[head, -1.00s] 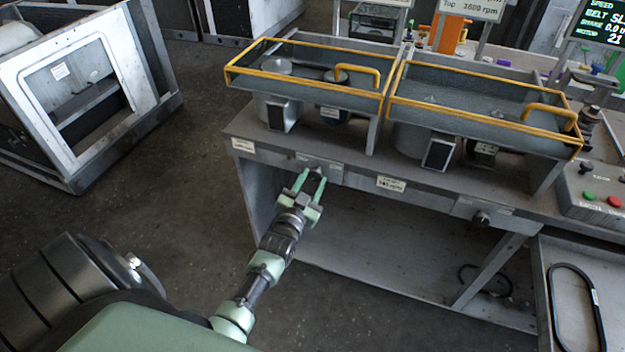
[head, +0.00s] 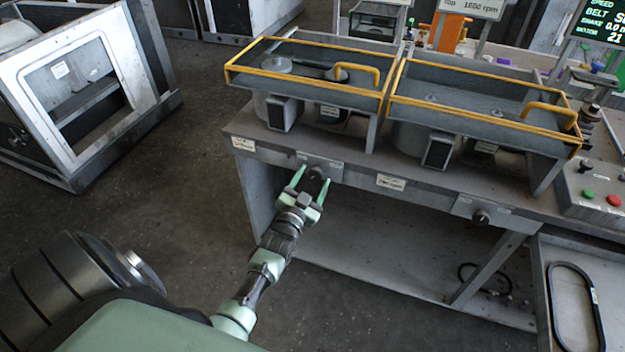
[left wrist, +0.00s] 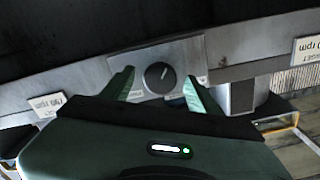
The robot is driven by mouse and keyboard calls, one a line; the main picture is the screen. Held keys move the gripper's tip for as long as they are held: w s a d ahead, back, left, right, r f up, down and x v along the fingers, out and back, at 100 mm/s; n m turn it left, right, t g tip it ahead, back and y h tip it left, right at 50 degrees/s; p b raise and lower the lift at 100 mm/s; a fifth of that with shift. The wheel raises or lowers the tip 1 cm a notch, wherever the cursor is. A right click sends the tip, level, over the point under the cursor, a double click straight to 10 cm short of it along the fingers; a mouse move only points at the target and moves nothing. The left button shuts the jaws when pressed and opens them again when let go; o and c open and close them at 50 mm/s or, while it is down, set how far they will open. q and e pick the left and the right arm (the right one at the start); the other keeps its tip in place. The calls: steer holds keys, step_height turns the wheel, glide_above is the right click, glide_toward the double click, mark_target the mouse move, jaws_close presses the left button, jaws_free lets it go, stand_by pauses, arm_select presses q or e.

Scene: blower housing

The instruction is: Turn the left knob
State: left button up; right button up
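The left knob (head: 317,172) is a dark round knob on a light plate on the front rail of the grey bench. In the left wrist view the knob (left wrist: 160,77) shows face-on with a pale pointer mark tilted up and to the right. My left gripper (head: 311,184) is in front of it with its green fingers spread, one on each side of the knob. The left wrist view shows the fingers (left wrist: 163,90) apart from the knob, with gaps on both sides. My right gripper is not in view.
A second dark knob (head: 481,217) sits farther right on the same rail. Two yellow-railed guards (head: 305,80) stand on the bench top. A control box with green and red buttons (head: 600,197) is at the right. Open floor lies left of the bench.

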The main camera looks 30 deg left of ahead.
arm_select(q)
steer(key=shift+s, duration=0.1)
steer(key=v, duration=0.7)
steer(key=shift+s+b, duration=0.3)
steer(key=shift+d+f, duration=0.1)
steer(key=shift+d, duration=0.05)
steer(key=s+d+f+g+h, duration=0.1)
steer(key=s+d+f+g, duration=0.3)
steer(key=f, duration=0.6)
steer(key=s+d+f+g+h, duration=0.1)
steer(key=s+d+f+g, duration=0.15)
steer(key=s+f, duration=0.55)
steer(key=s+d+f+g+h, duration=0.2)
steer(key=d+f, duration=0.2)
steer(key=f, duration=0.8)
steer(key=s+f+g, duration=0.4)
steer(key=s+f, duration=0.3)
steer(key=s, duration=0.7)
steer(key=s+d+f+g, duration=0.1)
steer(key=s+f+g, duration=0.3)
steer(key=s, duration=1.1)
step_height(320, 180, down, 3)
steer(key=shift+s+d+f, duration=0.1)
steer(key=shift+s+d, duration=0.05)
steer(key=shift+s, duration=0.05)
